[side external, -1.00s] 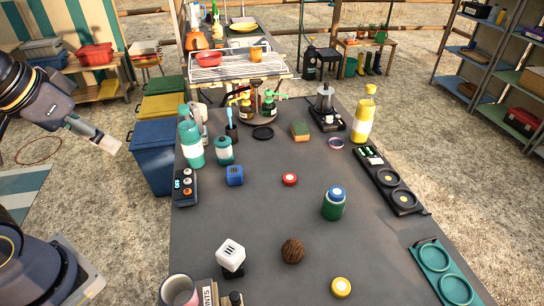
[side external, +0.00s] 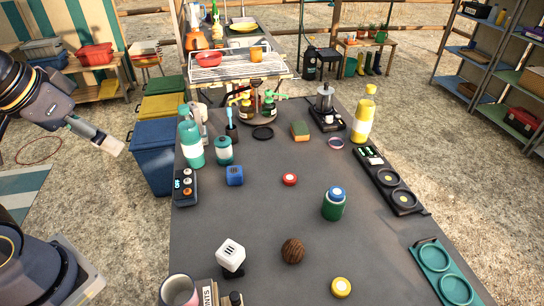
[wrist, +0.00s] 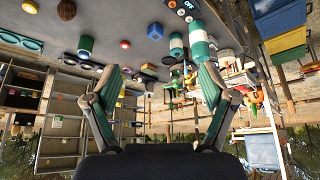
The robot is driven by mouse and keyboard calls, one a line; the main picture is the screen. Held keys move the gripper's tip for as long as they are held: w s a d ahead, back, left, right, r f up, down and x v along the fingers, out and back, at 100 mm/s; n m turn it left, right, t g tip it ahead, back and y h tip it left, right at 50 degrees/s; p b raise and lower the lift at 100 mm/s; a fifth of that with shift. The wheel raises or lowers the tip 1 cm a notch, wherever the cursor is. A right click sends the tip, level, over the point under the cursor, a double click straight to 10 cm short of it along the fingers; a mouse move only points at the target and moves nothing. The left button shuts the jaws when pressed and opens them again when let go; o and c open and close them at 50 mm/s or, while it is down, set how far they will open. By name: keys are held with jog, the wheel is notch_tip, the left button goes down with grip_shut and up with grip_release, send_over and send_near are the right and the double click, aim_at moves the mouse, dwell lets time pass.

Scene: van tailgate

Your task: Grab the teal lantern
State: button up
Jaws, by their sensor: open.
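The teal lantern (side external: 224,150) appears to be the small teal cylinder with a white band. It stands upright near the left edge of the dark table, beside a taller teal-and-white bottle (side external: 191,146). In the wrist view, which shows the scene upside down, the lantern (wrist: 176,44) is at upper middle, left of the bottle (wrist: 200,48). My gripper (side external: 112,146) is off the table's left side, apart from the lantern. In the wrist view, my gripper (wrist: 160,78) has its fingers spread wide with nothing between them.
A control box with knobs (side external: 185,187) and a blue cube (side external: 235,176) are in front of the lantern. A brush in a dark cup (side external: 232,129) is close behind it. Blue, green and yellow bins (side external: 155,158) stand left of the table. The table's middle has free room.

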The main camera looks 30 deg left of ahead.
aim_at(221, 149)
jog(key=a+f+g+y, duration=0.2)
jog(key=a+g+y, duration=0.3)
jog(key=a, duration=0.7)
jog(key=w+a+f+m+y, duration=0.1)
jog(key=w+a+m+y, duration=0.4)
jog(key=w+y, duration=0.4)
jog(key=w+d+f+m+t, duration=0.95)
jog(key=w+m+t, duration=0.2)
jog(key=m, duration=0.25)
jog(key=d+f+m+t+h, duration=0.1)
jog(key=d+f+m+h, duration=0.1)
jog(key=f+m, duration=0.2)
jog(key=s+d+f+m+t+h, duration=0.1)
jog(key=d+f+m+t+h, duration=0.1)
jog(key=f, duration=0.4)
jog(key=d+f+m+t+h, duration=0.1)
jog(key=d+f+m+h, duration=0.2)
jog(key=d+f+m, duration=0.1)
jog(key=shift+s+d+f+m+t, duration=0.15)
jog(key=shift+f+m, duration=0.1)
jog(key=shift+m, duration=0.4)
jog(key=shift+d+f+m+t, duration=0.1)
jog(key=shift+f+m, duration=0.1)
jog(key=shift+m, duration=0.45)
jog(key=x, duration=1.6)
jog(key=shift+w+a, duration=0.25)
jog(key=shift+a, duration=0.15)
